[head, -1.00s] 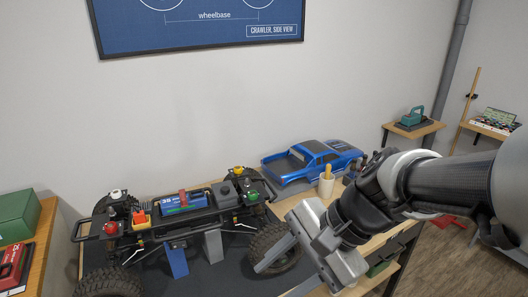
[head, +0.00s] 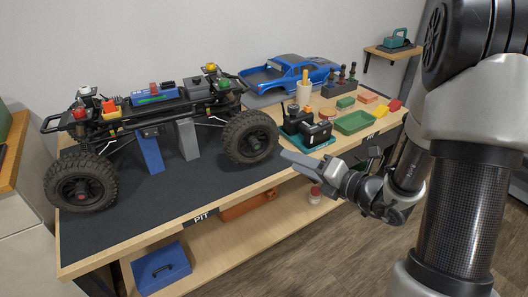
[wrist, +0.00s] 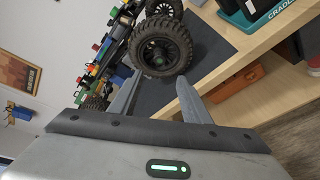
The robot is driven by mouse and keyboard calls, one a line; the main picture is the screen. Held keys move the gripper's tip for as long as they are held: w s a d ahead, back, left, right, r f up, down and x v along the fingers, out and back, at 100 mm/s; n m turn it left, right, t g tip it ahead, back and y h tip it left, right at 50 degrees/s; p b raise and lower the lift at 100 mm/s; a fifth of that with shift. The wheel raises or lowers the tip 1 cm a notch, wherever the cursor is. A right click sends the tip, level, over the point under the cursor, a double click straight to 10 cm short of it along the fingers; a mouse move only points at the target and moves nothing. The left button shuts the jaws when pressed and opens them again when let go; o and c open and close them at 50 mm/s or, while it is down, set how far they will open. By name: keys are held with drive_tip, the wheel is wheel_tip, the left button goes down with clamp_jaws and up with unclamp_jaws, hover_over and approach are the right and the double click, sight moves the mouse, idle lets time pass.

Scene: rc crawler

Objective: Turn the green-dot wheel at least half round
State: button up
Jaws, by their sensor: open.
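The green-dot wheel (head: 250,137) is a black knobby tire at the right front of the crawler. Its hub faces outward, and the green dot shows at the hub's middle. In the wrist view the same wheel (wrist: 157,48) lies straight ahead, above the gap between my fingers. My gripper (head: 288,158) is open and empty, just right of the wheel and apart from it, with its fingers toward it. In the wrist view my gripper (wrist: 157,88) shows both fingers spread, with nothing between them. The crawler chassis (head: 150,112) rests on a blue and a grey stand.
The red-dot wheel (head: 82,190) is at the crawler's left. A teal charger cradle (head: 312,143) stands close behind my gripper. A green tray (head: 355,122), a blue body shell (head: 290,76) and small tools sit farther back. The black mat (head: 200,187) is clear in front.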

sight(257, 147)
drive_tip(key=b+x, duration=0.2)
drive_tip(key=x, duration=1.1)
drive_tip(key=shift+a, duration=0.1)
clamp_jaws()
